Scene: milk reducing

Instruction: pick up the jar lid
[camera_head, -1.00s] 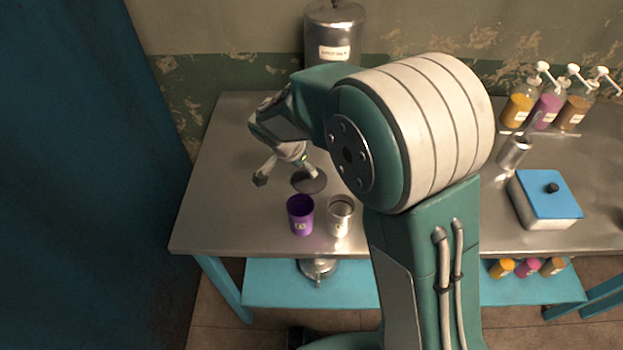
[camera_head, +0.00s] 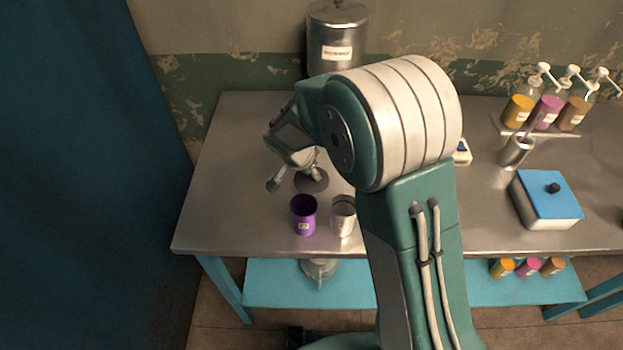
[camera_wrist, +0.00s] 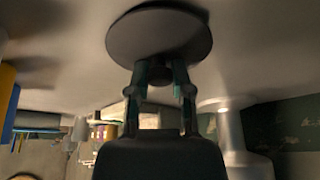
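The jar lid (camera_head: 312,183) is a dark round disc lying on the metal table, behind the purple cup. In the wrist view the lid (camera_wrist: 150,30) shows as a grey disc with a small dark knob at its middle. My gripper (camera_head: 294,179) is low over the table at the lid, with one finger to the left of it and the other over it. In the wrist view my gripper (camera_wrist: 160,70) is open, with its two fingertips on either side of the knob. Whether the fingers touch the knob cannot be told.
A purple cup (camera_head: 304,216) and a metal cup (camera_head: 342,217) stand in front of the lid. A large metal canister (camera_head: 336,40) stands behind. Pump bottles (camera_head: 546,108) and a blue-topped box (camera_head: 549,194) are at the right. The table's left side is clear.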

